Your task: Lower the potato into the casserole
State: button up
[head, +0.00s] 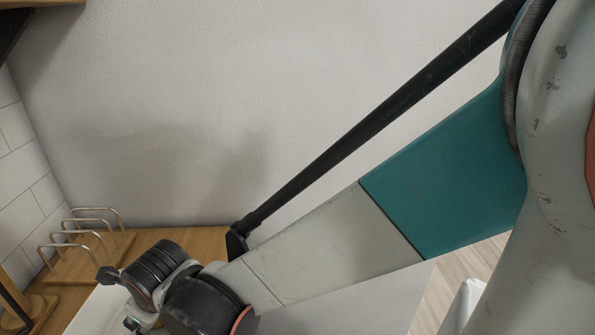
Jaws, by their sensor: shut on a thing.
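Neither the potato nor the casserole shows in the head view. My arm reaches from the upper right down to the lower left, and its wrist end is cut off by the bottom edge of the picture. My gripper's fingers are out of view, so what they hold cannot be seen.
A wooden counter (186,238) runs along a plain wall (220,90). A rack with metal loops on a wooden base (97,262) stands at its left, beside white tiles (28,160). A wooden stand (36,312) is partly visible at lower left. Some counter lies hidden behind my arm.

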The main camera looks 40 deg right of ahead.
jog(key=shift+f, duration=0.2)
jog(key=o, duration=1.2)
jog(key=shift+s+r, duration=0.1)
jog(key=shift+r, duration=0.05)
